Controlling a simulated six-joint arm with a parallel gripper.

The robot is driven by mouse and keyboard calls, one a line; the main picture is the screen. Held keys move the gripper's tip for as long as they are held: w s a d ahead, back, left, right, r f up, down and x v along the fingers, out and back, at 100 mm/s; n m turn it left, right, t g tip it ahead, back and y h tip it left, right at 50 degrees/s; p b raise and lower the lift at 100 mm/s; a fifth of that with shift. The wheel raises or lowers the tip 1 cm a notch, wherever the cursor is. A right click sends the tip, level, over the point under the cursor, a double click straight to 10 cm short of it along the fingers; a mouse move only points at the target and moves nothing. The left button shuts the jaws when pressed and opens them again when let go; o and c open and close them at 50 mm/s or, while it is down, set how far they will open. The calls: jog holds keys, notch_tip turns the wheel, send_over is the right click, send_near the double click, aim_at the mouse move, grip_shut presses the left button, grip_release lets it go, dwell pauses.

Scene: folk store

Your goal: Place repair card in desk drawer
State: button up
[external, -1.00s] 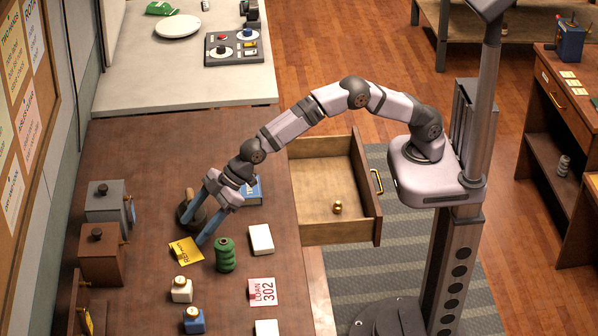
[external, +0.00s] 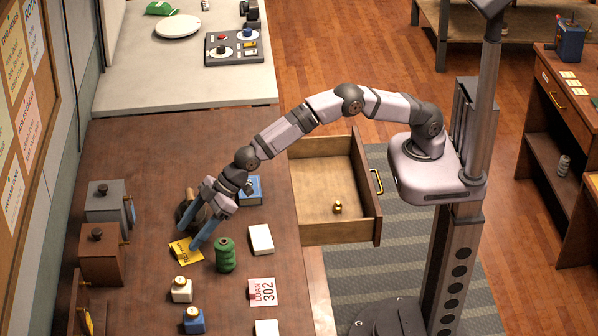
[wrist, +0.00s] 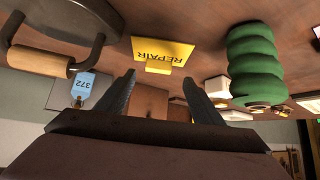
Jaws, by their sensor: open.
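The yellow repair card (external: 183,252) lies on the brown desk, left of the green thread spool (external: 226,255). In the wrist view the card (wrist: 165,53) shows its word REPAIR beyond and between my fingertips. My gripper (external: 192,245) is open and low over the desk, with a blue finger close to the card; I cannot tell if it touches. Both fingers also show in the wrist view (wrist: 160,88), with nothing between them. The desk drawer (external: 335,190) is pulled open at the desk's right side and holds a small brass item (external: 337,208).
A dark iron with a wooden handle (wrist: 40,60) stands beside my gripper. Two boxes (external: 102,255) stand at the left.

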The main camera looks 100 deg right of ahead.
aim_at(178, 248)
jog(key=shift+p+x, duration=0.85)
jog(key=shift+x, duration=0.65)
jog(key=shift+w+f, duration=0.55)
jog(key=shift+f, duration=0.2)
jog(key=shift+c, duration=0.2)
jog(key=c, duration=1.2)
jog(key=shift+o, duration=0.2)
notch_tip(178, 248, up, 10)
jog(key=b, duration=0.2)
